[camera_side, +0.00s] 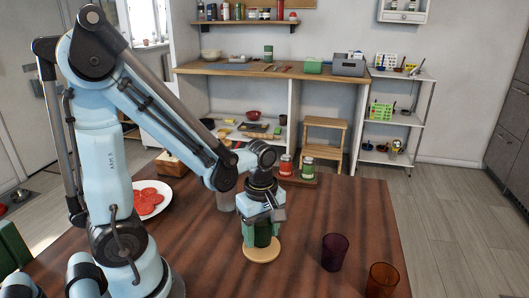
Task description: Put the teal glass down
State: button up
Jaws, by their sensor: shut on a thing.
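My gripper (262,226) points down near the middle of the table and is shut on the teal glass (263,238). The glass looks dark green and upright, and my fingers hide much of it. It is at a round pale wooden coaster (262,254), whose front edge shows below it. I cannot tell whether the glass touches the coaster or hangs just above it.
A purple glass (335,251) and an amber glass (382,279) stand to the right. A clear glass (225,201) is behind left. A white plate with red slices (148,197) lies left. Red-lidded (285,166) and green-lidded (308,168) jars stand at the back.

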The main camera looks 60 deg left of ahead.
jog(key=shift+f, duration=0.55)
jog(key=shift+f, duration=0.15)
jog(key=o, duration=1.1)
